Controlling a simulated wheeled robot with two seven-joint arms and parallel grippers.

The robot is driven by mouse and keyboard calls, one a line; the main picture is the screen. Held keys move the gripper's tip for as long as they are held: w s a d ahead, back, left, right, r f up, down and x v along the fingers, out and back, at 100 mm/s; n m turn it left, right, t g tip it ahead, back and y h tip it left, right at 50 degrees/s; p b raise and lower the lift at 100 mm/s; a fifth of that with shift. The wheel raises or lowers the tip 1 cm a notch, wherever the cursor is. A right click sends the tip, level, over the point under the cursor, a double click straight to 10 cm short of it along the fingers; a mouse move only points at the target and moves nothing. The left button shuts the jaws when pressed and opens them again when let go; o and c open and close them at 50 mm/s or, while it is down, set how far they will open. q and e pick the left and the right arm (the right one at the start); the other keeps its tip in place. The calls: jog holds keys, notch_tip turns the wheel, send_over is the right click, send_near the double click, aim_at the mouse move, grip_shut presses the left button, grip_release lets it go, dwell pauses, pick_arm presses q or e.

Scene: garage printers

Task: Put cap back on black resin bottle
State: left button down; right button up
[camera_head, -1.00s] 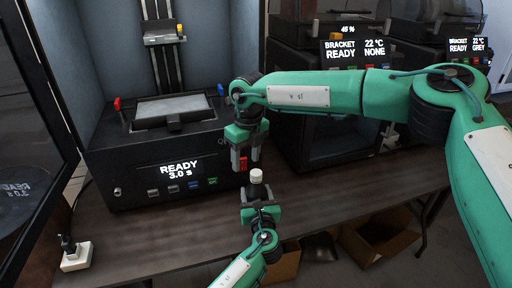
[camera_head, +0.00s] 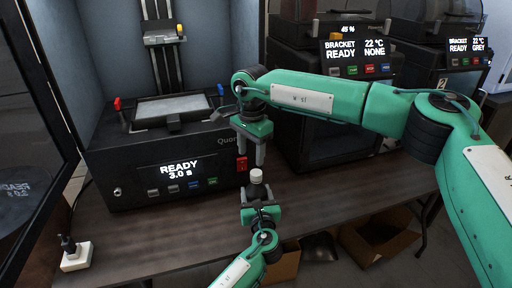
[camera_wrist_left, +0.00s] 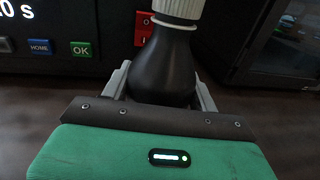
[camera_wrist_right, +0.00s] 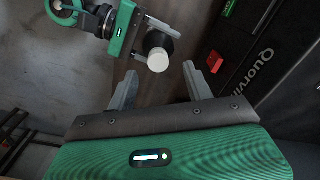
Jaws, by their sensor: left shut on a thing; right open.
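The black resin bottle (camera_head: 256,190) stands upright in my left gripper (camera_head: 261,214), which is shut around its body. In the left wrist view the black bottle (camera_wrist_left: 165,65) shows between the fingers. A white ribbed cap (camera_head: 256,175) sits on top of the bottle; its seating cannot be judged. My right gripper (camera_head: 251,157) is open and empty, pointing down just above the cap, apart from it. In the right wrist view the white cap (camera_wrist_right: 158,60) shows beyond the open fingertips, between them.
A black resin printer (camera_head: 150,165) reading READY stands behind left, with a red switch (camera_head: 241,164) close behind my right gripper. More printers (camera_head: 325,140) stand at the right. A white socket block (camera_head: 76,256) lies at the table's left. The table front (camera_head: 170,235) is clear.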

aim_at(256, 172)
jog(key=n, duration=0.4)
jog(key=shift+w+d+r+n, duration=0.15)
jog(key=shift+w+d+n, duration=0.05)
jog(key=shift+d+n, duration=0.15)
jog(key=n, duration=0.3)
jog(key=shift+w+d+r+n, duration=0.15)
jog(key=shift+d+n, duration=0.2)
jog(key=shift+f, duration=4.05)
jog(key=c, duration=1)
jog(key=shift+c, duration=0.3)
